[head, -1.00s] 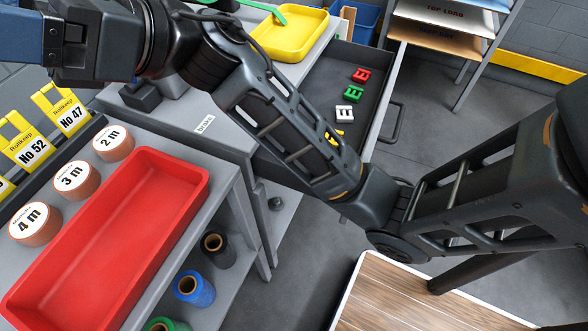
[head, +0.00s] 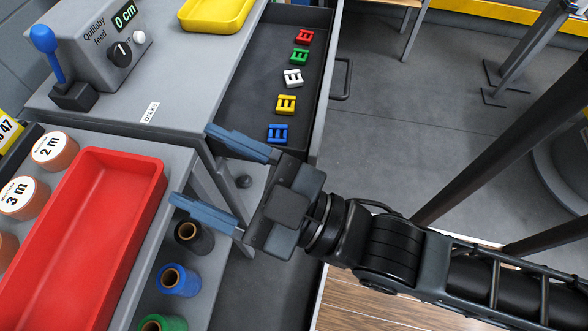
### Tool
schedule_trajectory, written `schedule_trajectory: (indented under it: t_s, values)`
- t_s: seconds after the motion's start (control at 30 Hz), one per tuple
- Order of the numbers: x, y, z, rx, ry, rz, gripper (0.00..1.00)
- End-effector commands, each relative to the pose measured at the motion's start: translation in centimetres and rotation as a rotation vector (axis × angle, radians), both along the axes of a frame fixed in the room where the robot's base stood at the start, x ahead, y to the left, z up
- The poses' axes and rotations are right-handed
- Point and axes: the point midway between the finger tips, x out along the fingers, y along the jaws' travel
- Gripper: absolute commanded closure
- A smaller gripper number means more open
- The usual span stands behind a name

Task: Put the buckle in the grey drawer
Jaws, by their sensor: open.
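The grey drawer (head: 328,73) is pulled out at the upper middle of the head view. Several E-shaped buckles lie in it in a row: red (head: 304,37), green (head: 300,57), white (head: 293,78), yellow (head: 286,104) and blue (head: 278,133). My gripper (head: 190,165) is open and empty, with its blue fingers apart and pointing left. It is in front of the drawer's near end, beside the grey bench. I see no buckle outside the drawer.
A red tray (head: 151,178) lies on the lower left bench, with round weights marked 2 m (head: 53,151) and 3 m (head: 24,196). A yellow tray (head: 215,25) and the Quillaby feed box (head: 92,48) stand on the upper bench. Spools (head: 178,281) stand below.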

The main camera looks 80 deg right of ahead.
Motion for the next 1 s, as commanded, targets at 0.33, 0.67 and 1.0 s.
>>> schedule_trajectory:
  t_s: [0.33, 0.67, 1.0]
  values:
    - [-11.2, -3.7, -7.5, 0.312, 0.447, 0.09, 0.29]
    - [-13.2, -4.8, -8.3, 0.362, 0.528, 0.091, 0.29]
    - [-13.1, -4.8, -8.3, 0.36, 0.526, 0.09, 0.29]
